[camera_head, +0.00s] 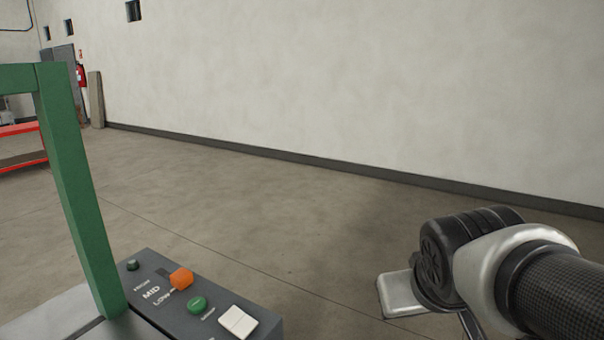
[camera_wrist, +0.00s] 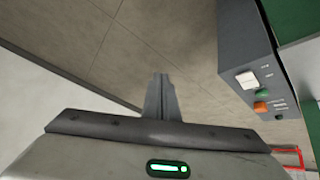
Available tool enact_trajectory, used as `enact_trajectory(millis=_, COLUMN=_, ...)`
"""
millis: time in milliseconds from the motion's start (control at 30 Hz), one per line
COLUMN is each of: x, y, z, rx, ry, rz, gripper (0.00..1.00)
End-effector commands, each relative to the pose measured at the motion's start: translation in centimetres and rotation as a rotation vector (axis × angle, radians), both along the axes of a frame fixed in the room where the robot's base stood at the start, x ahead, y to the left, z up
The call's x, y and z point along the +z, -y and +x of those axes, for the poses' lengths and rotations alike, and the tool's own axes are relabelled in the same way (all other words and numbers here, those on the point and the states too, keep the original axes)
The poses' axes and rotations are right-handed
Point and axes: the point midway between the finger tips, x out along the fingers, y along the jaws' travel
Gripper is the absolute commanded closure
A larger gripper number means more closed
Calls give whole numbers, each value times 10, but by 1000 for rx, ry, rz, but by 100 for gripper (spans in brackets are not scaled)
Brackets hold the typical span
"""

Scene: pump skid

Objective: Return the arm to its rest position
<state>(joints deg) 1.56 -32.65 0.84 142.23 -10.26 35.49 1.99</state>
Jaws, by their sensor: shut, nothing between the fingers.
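My arm shows at the lower right of the head view, in front of the floor and to the right of the control box. In the wrist view my gripper (camera_wrist: 161,92) has its fingers together with nothing between them, over bare floor. The grey control box (camera_head: 262,325) has an orange knob, a green button and a white switch; it also shows in the wrist view (camera_wrist: 232,40), to the right of the fingers and apart from them. My fingertips are not in the head view.
A green frame post (camera_head: 75,190) rises beside the control box. A pale wall (camera_head: 350,80) with a dark skirting runs behind. The floor (camera_head: 260,210) between is clear. A red-edged bench (camera_head: 20,128) and a fire extinguisher (camera_head: 81,75) are at the far left.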

Motion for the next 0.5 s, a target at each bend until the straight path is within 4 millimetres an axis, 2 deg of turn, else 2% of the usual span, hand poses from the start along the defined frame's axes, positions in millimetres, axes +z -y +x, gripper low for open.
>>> enact_trajectory(millis=100, x=5, y=-15, z=-38, rx=-22, ry=-54, rz=81, gripper=100)
enact_trajectory(millis=233, x=10, y=-33, z=-76, rx=-23, ry=-118, rz=167, gripper=100)
enact_trajectory(millis=300, x=34, y=-31, z=-73, rx=-25, ry=-119, rz=160, gripper=100)
enact_trajectory(millis=500, x=77, y=-31, z=-72, rx=-26, ry=-119, rz=157, gripper=100)
